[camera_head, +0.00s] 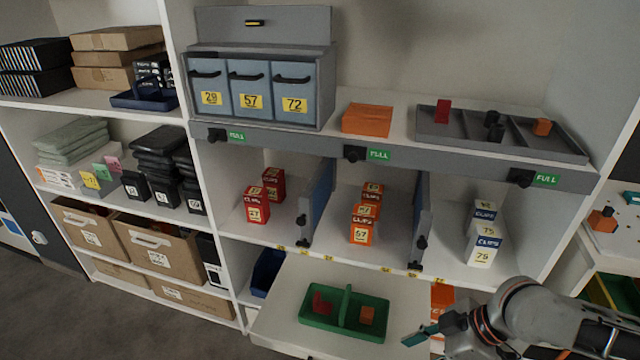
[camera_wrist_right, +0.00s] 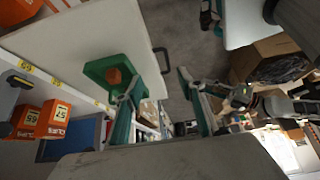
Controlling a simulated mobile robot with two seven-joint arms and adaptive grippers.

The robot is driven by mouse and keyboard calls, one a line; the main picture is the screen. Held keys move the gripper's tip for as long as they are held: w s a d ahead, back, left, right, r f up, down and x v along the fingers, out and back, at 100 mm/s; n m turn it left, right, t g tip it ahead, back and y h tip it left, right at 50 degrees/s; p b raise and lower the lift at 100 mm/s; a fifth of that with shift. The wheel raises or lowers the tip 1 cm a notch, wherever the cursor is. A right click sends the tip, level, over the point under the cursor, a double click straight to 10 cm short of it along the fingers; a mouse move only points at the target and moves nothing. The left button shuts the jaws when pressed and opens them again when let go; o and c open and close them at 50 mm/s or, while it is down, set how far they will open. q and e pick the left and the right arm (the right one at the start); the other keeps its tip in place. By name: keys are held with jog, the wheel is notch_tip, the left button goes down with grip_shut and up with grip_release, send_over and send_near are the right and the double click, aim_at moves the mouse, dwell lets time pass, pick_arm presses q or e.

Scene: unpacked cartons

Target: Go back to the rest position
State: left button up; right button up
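My right gripper (camera_head: 422,335) comes in from the lower right in the head view, beside the right end of the pull-out white board. In the right wrist view its two teal fingers (camera_wrist_right: 160,105) stand well apart with nothing between them. A green divided tray (camera_head: 345,290) sits on the board, with a red piece (camera_head: 321,304) in its left part and an orange block (camera_head: 367,315) in its right part. My left arm is outside the head view. In the right wrist view, grey and dark parts (camera_wrist_right: 240,97) look like my left gripper, too small to read.
The white board (camera_head: 278,315) juts out below the shelves, close to my right gripper. Above are compartments with red, orange (camera_head: 361,229) and white cartons (camera_head: 483,249), and a grey divided tray (camera_head: 468,137). Open floor (camera_head: 100,325) lies at the lower left.

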jog(key=a+r+t, duration=0.1)
jog(key=a+t, duration=0.3)
jog(key=a, duration=0.4)
jog(key=s+d+f+m+h, duration=0.1)
jog(key=s+d+m+h, duration=0.2)
jog(key=d, duration=0.6)
jog(key=s+d+m+t+h, duration=0.15)
jog(key=d+h, duration=0.25)
jog(key=d, duration=0.4)
jog(key=s+d+f+m+g+h, duration=0.1)
jog(key=s+d+m+h, duration=0.25)
jog(key=d, duration=0.55)
jog(key=w+a+f+m+t+y, duration=0.1)
jog(key=a+f+t+y, duration=0.3)
jog(key=a+f, duration=0.9)
jog(key=a+m+y, duration=0.1)
jog(key=a+y, duration=0.2)
jog(key=shift+w+a+f, duration=0.2)
jog(key=shift+w+f, duration=0.2)
